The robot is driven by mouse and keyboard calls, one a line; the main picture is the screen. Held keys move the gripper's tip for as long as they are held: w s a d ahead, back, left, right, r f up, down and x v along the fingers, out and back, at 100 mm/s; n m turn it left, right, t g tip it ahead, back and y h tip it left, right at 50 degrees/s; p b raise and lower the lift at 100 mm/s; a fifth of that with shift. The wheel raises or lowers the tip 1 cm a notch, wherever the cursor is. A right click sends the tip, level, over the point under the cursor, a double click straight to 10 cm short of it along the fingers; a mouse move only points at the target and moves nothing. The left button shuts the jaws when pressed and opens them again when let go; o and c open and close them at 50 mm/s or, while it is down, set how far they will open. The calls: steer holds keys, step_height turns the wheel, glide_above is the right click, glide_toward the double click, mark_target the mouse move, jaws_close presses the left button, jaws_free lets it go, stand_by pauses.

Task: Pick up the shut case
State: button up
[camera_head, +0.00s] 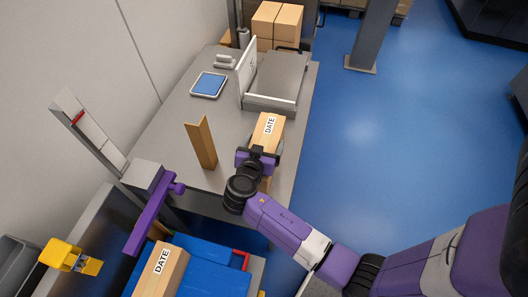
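A tan shut case (267,128) with a white "DATE" label lies near the right edge of the grey table. My gripper (257,156) is over its middle, at or very close to it. My gripper and wrist hide part of the case, and its near end shows just beyond them. I cannot see whether the fingers touch it or how far apart they are. A second tan case (171,277), also labelled "DATE", lies on a blue surface at the bottom left.
The grey table (165,128) holds an upright brown angled piece (201,143), a blue-screened tablet (209,84) and a grey unit (276,78) with an upright white panel. A purple bar (152,218) stands at the left. Blue floor (390,140) is open at the right.

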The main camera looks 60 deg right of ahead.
steer(key=c, duration=1.4)
steer(key=shift+w+r, duration=0.1)
steer(key=shift+r, duration=0.1)
steer(key=shift+c, duration=0.8)
steer(key=shift+r, duration=0.1)
